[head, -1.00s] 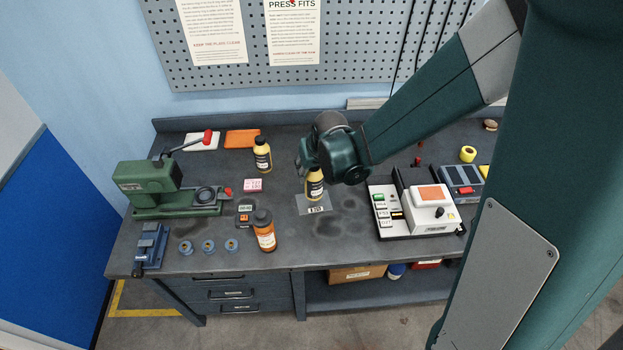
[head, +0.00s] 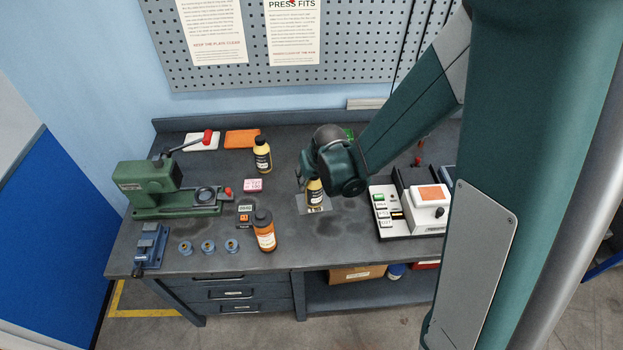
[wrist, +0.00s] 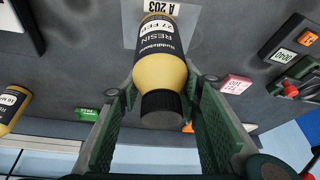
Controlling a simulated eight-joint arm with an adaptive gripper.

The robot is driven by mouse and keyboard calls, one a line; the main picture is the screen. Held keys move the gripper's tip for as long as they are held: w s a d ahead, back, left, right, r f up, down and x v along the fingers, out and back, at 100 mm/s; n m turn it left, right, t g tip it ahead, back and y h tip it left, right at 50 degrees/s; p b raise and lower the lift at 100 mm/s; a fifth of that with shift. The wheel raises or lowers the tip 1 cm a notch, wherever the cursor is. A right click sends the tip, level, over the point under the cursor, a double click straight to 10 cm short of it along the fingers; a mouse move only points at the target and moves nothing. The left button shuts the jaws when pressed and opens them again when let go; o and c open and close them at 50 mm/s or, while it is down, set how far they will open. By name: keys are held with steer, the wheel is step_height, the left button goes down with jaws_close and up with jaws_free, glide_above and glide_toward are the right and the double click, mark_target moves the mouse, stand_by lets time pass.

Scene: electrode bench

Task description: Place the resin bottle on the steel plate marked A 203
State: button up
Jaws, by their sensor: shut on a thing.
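The resin bottle (head: 314,193), yellow with a dark label and black cap, is held upright in my gripper (head: 312,179). In the wrist view the bottle (wrist: 161,50) reads "RESIN" and "27 FEB", and its cap points toward the camera between the two green fingers. The steel plate (head: 327,203) lies flat on the bench directly below the bottle; its "A 203" tag shows at the top of the wrist view, beside the plate's bare grey surface (wrist: 205,35). The bottle's base is over the plate, very low; I cannot tell whether it touches.
Another yellow bottle (head: 262,155) stands to the back left, and one more (wrist: 12,105) shows in the wrist view. An orange-brown bottle (head: 264,230) stands front left, a pink block (head: 253,185) left. A white-and-black device (head: 428,208) stands right of the plate.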

steer(key=shift+f, duration=0.2)
steer(key=o, duration=1.3)
steer(key=shift+r, duration=0.35)
steer(key=shift+p+v, duration=0.3)
steer(key=shift+v, duration=5.6)
steer(key=shift+s+d, duration=0.1)
